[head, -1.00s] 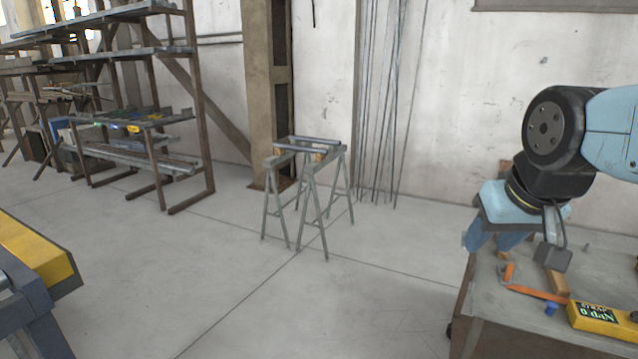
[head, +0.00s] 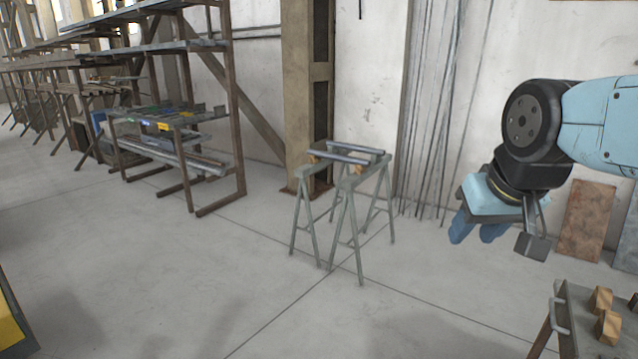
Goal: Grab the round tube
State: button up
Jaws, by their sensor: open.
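Two long grey bars lie across a pair of grey-green sawhorses (head: 345,205) in the middle of the head view. The nearer bar (head: 340,158) looks like a round tube, but it is too small to be sure. The other bar (head: 358,148) lies just behind it. My gripper (head: 478,232) is at the right of the picture with its blue fingers pointing down. It is open and apart from the tube, with nothing seen between the fingers.
A metal rack (head: 190,120) with stock stands at the left. Thin rods (head: 440,110) lean on the wall behind the sawhorses, by a pillar (head: 303,90). A table with wooden blocks (head: 603,310) is at the lower right. The floor (head: 180,270) in front is clear.

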aim_at(366, 162)
jog(key=u, duration=0.1)
jog(key=i, duration=2.7)
jog(key=z, duration=0.4)
jog(key=i, duration=1.15)
jog(key=z, duration=0.2)
